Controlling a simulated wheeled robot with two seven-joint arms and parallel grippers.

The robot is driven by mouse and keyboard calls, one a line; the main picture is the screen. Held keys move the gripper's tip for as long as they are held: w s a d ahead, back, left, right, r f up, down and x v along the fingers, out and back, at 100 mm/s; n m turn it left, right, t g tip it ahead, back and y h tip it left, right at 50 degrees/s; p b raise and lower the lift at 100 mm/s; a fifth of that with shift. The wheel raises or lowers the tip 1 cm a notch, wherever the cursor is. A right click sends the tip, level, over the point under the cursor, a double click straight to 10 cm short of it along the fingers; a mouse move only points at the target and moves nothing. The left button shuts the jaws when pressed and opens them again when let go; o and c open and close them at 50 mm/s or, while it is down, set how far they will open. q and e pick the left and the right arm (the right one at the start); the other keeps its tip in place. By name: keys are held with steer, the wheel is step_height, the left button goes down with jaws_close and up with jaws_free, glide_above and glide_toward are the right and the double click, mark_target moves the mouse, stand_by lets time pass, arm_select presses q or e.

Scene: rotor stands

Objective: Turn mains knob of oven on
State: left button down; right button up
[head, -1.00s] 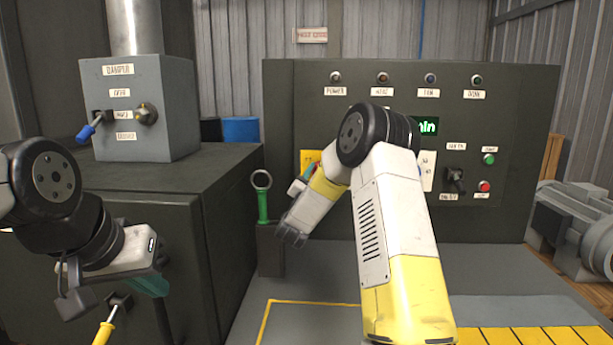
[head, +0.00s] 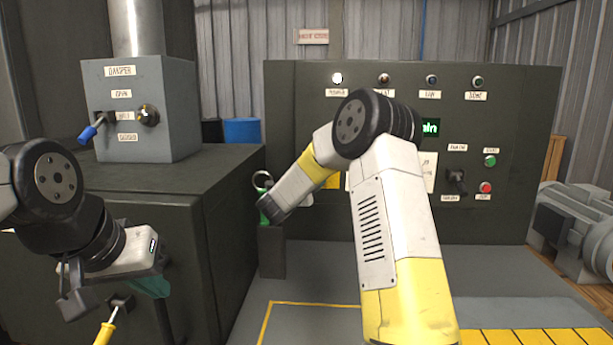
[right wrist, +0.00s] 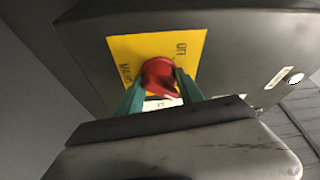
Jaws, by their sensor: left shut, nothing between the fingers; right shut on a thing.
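The red mains knob (right wrist: 158,76) is on a yellow plate (right wrist: 125,48) marked OFF in the right wrist view. My right gripper (right wrist: 162,95) has its teal fingers shut on the knob, one on each side. Part of the plate's lettering is hidden by the fingers. In the head view the yellow plate (head: 331,183) shows partly behind my right forearm, and the knob is hidden. The POWER lamp (head: 337,78) on the panel glows white. My left gripper (head: 150,287) is shut and empty at the lower left, in front of the dark oven body.
A damper box (head: 150,85) with a blue-tipped lever stands on the dark oven cabinet (head: 215,220) at left. A yellow-handled lever (head: 104,333) is below my left gripper. A ring-topped tool (head: 262,180) is partly behind my right wrist. A grey motor (head: 575,225) stands at right.

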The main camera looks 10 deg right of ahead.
steer(key=shift+m, duration=0.4)
steer(key=shift+g, duration=0.3)
steer(key=o, duration=1.3)
steer(key=shift+o, duration=0.2)
steer(key=v, duration=0.7)
steer(key=shift+s+a, duration=0.2)
steer(key=shift+s, duration=0.15)
